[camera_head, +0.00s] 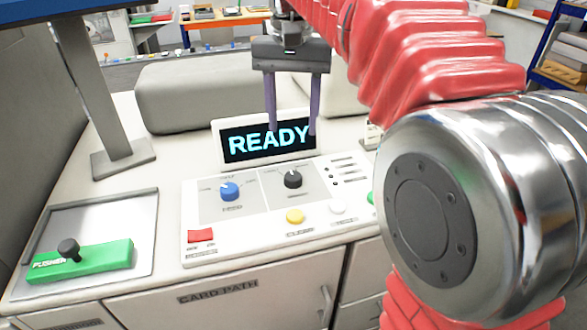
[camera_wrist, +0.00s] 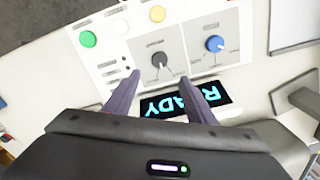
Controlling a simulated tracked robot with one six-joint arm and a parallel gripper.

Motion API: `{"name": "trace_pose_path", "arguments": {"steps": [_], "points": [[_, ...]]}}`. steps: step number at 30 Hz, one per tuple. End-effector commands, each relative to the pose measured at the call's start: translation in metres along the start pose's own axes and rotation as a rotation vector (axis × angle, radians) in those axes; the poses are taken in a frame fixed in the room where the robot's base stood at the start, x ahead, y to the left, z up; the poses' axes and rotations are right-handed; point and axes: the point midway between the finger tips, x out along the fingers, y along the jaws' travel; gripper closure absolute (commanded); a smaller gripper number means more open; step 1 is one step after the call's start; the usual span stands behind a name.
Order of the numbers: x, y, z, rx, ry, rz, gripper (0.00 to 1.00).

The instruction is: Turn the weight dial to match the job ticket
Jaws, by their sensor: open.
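The control panel (camera_head: 245,250) on the machine has a blue dial (camera_head: 229,191) at left and a black dial (camera_head: 293,179) to its right. Small print by the dials is too blurred to read surely, so I cannot tell which is the weight dial. My gripper (camera_head: 292,132) is open and empty, fingers down, in front of the READY display (camera_head: 240,146) in the head view. In the wrist view the black dial (camera_wrist: 159,60) shows between the fingertips of my gripper (camera_wrist: 157,67), apart from them; the blue dial (camera_wrist: 214,44) is right of them. No readable job ticket shows.
A red switch (camera_head: 201,236), a yellow button (camera_head: 294,216) and a white button (camera_head: 337,207) are on the panel. A green button (camera_wrist: 88,39) sits at its edge. A green pusher block (camera_head: 100,258) lies on a metal plate at left. A grey post (camera_head: 90,90) stands behind.

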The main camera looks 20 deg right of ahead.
Motion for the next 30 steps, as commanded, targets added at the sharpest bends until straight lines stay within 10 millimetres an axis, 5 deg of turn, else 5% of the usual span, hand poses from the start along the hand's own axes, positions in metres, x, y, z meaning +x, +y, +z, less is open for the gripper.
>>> {"name": "trace_pose_path", "arguments": {"steps": [21,30], "points": [[0.102,0.001,0.001,0.002,-0.003,0.001,0.5],[0.127,0.002,0.0,0.003,-0.001,0.001,0.5]]}}
